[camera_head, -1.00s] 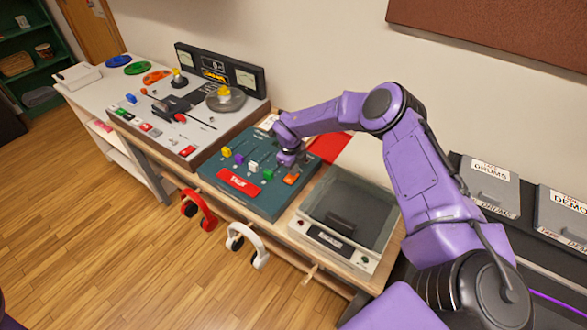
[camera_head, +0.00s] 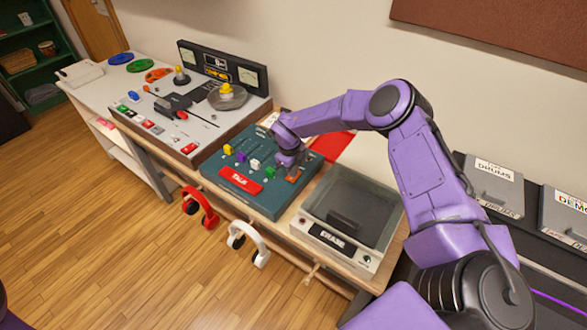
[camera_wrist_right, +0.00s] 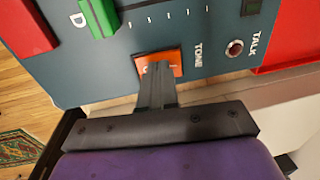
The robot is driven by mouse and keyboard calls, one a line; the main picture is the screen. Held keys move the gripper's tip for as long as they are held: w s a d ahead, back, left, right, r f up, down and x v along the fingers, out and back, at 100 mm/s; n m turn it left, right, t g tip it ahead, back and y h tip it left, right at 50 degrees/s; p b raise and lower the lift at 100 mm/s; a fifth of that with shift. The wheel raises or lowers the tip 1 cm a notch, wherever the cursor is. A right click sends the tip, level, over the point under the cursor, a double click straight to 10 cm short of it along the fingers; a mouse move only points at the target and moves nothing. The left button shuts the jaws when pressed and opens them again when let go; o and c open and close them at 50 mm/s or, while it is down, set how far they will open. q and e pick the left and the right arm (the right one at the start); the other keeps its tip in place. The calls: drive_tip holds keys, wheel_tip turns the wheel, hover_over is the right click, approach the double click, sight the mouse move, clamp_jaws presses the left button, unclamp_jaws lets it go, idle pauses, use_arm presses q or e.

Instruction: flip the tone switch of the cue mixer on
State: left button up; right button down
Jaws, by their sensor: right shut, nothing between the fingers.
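In the right wrist view the orange rocker (camera_wrist_right: 168,61) sits beside the "TONE" label, partly covered by my fingers. My right gripper (camera_head: 290,163) is shut and empty, its fingertips (camera_wrist_right: 157,69) over the orange rocker and at or very near its surface. Whether they touch it, and the rocker's exact tilt, I cannot tell. My left gripper is out of view.
A clear-lidded box marked "ERASE" (camera_head: 347,217) stands right of the mixer. A grey console (camera_head: 190,115) stands left. Red headphones (camera_head: 200,207) and white headphones (camera_head: 248,242) hang at the front edge. A green fader (camera_wrist_right: 100,17) and red bar (camera_wrist_right: 26,27) lie near the fingers.

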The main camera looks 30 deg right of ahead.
drive_tip(key=r+p, duration=0.1)
drive_tip(key=r, duration=0.1)
drive_tip(key=r+p, duration=0.2)
drive_tip(key=shift+a+r, duration=0.2)
drive_tip(key=shift+r, duration=0.1)
drive_tip(key=shift+a+r+b, duration=0.15)
drive_tip(key=shift+r+b, duration=0.35)
drive_tip(key=shift+b, duration=0.4)
wheel_tip(320, 180, up, 8)
drive_tip(key=b, duration=0.2)
hover_over(289, 179)
drive_tip(key=shift+s+r, duration=0.15)
drive_tip(key=shift+r, duration=0.05)
drive_tip(key=d+b, duration=0.1)
drive_tip(key=b, duration=0.7)
drive_tip(key=shift+w+d+r, duration=0.1)
drive_tip(key=shift+w+d, duration=0.15)
drive_tip(key=shift+d, duration=0.15)
